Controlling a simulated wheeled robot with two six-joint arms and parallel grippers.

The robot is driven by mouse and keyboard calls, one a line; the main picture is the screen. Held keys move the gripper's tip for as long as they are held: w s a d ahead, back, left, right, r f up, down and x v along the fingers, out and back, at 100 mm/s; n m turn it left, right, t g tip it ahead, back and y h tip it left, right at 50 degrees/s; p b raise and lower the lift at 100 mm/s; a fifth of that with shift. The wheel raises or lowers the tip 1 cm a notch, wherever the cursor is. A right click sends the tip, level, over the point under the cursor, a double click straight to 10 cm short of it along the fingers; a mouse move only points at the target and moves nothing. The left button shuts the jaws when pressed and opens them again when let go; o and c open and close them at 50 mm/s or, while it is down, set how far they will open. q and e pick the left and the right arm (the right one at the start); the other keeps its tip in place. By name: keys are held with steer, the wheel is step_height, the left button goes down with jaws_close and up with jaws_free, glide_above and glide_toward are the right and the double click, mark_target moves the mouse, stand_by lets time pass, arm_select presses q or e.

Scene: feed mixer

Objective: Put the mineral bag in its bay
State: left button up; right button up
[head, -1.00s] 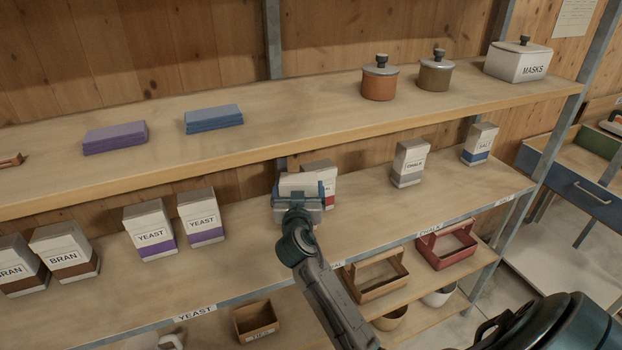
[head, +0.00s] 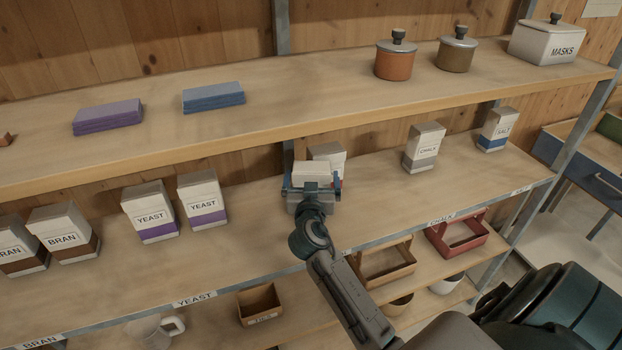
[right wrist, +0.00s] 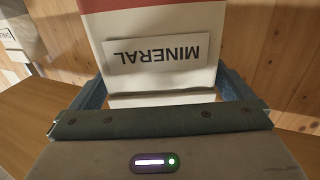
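My right gripper (head: 312,186) is shut on a white mineral bag (head: 313,171) at the middle shelf. In the right wrist view the mineral bag (right wrist: 160,45) fills the space between the fingers, its label upside down and a red band at the top edge. In the head view the gripper hides most of the held bag; I cannot tell if its base touches the shelf. A second white bag (head: 330,153) with a little red stands just behind. The shelf-edge label below is mostly hidden by my right arm. My left gripper is not in view.
Yeast bags (head: 203,199) and bran bags (head: 63,236) stand to the left. A chalk bag (head: 424,147) and a salt bag (head: 498,129) stand to the right. The upper shelf (head: 290,107) overhangs the back. Bare shelf lies on both sides of the gripper.

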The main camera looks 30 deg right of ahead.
steer(key=shift+s+a, duration=0.1)
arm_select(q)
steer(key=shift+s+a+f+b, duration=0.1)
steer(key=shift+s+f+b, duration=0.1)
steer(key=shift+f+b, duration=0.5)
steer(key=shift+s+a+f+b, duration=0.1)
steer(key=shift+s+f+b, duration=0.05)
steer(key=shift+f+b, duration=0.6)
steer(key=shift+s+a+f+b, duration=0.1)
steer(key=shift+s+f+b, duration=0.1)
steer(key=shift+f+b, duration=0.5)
arm_select(e)
steer(key=v, duration=1.1)
steer(key=shift+s+a, duration=0.15)
steer(key=shift+s, duration=0.15)
